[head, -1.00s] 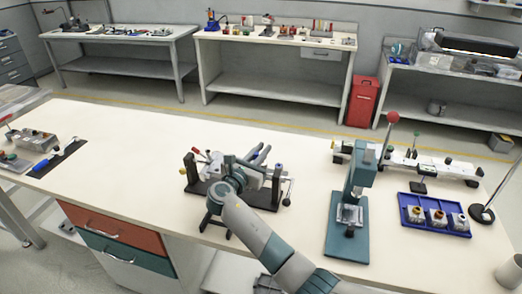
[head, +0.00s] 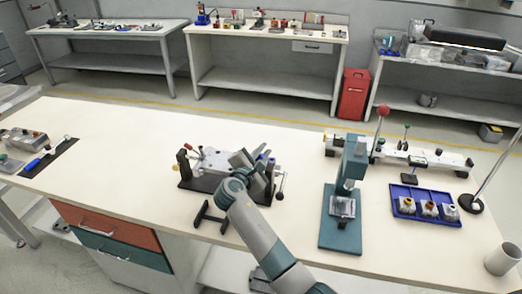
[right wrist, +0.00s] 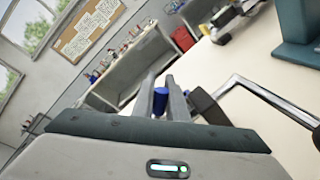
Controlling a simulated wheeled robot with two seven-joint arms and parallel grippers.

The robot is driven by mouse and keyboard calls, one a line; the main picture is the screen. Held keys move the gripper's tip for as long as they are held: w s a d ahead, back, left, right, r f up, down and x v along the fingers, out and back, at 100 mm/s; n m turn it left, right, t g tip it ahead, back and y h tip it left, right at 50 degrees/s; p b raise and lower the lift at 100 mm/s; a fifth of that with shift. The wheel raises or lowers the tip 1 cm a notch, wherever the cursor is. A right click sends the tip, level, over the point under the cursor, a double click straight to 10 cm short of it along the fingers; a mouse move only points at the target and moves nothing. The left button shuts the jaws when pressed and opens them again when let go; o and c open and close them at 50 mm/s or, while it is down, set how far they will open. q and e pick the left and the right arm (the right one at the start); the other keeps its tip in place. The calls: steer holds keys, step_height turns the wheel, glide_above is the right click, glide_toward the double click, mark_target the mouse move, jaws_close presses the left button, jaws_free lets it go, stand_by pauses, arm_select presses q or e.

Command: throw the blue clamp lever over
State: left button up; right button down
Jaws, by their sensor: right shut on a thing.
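The clamp fixture (head: 211,160) stands on a dark base at the middle of the bench, in the head view. It has a red-tipped lever (head: 187,147) at its left end and a blue tip near its right end. My right gripper (head: 256,160) is over the right part of the fixture and covers much of it. In the right wrist view, the blue clamp lever (right wrist: 160,102) shows as a blue grip between the two grey fingers, which are shut on it. The lever's lower part is hidden. My left gripper is out of view.
A teal press (head: 341,230) stands to the right of the fixture. A blue tray (head: 405,213) with several small parts and a rail device (head: 440,160) with a red-knobbed lever lie further right.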

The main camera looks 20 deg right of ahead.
steer(key=shift+d+f+m, duration=0.15)
steer(key=shift+f+m, duration=0.15)
steer(key=shift+m, duration=0.3)
steer(key=c, duration=1.8)
jaws_free()
steer(key=shift+o, duration=0.2)
steer(key=shift+f, duration=0.1)
